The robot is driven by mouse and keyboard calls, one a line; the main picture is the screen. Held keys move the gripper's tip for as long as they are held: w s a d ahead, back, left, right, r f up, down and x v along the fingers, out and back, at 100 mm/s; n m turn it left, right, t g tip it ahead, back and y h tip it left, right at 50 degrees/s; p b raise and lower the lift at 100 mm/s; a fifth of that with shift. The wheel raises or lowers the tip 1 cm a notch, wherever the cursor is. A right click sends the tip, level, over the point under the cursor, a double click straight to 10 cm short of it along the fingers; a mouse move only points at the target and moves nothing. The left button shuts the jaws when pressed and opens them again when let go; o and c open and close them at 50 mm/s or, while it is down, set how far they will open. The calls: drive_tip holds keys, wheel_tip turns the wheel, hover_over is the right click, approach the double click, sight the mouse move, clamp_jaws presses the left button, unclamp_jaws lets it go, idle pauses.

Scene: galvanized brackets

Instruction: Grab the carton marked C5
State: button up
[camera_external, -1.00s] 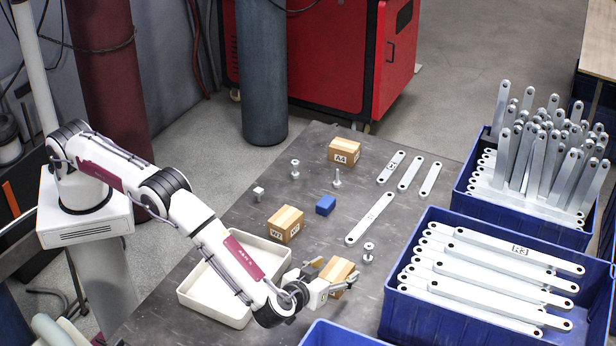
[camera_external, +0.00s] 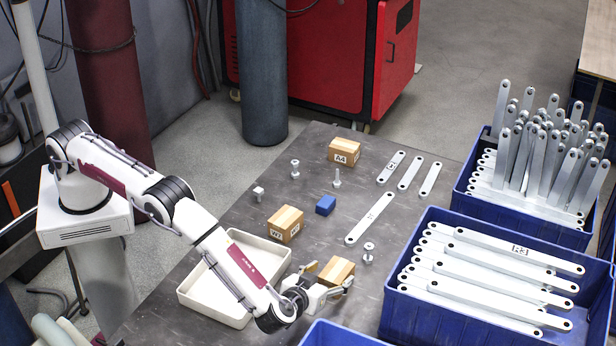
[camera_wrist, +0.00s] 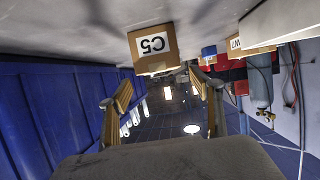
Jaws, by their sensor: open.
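The carton marked C5 (camera_wrist: 153,48) is a small brown box with a white label, seen upside down ahead of my gripper in the wrist view. In the external view the carton (camera_external: 337,272) stands on the dark table, partly hidden by my gripper (camera_external: 325,280). My gripper's two fingers also show in the wrist view (camera_wrist: 160,100), spread apart with nothing held between them. The carton appears just beyond the fingertips, near the gap; whether either finger touches it I cannot tell.
A carton with a W label (camera_external: 285,224) and the A4 carton (camera_external: 345,151) stand farther back. A white tray (camera_external: 190,297) lies left of my gripper. Blue crates of metal brackets (camera_external: 395,312) stand at the right.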

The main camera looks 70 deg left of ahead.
sight(338, 269)
drive_tip(key=shift+w+a+f, duration=0.1)
drive_tip(key=shift+w, duration=0.05)
drive_tip(key=shift+x, duration=2.45)
drive_tip(key=shift+f, duration=0.1)
drive_tip(key=c, duration=1.4)
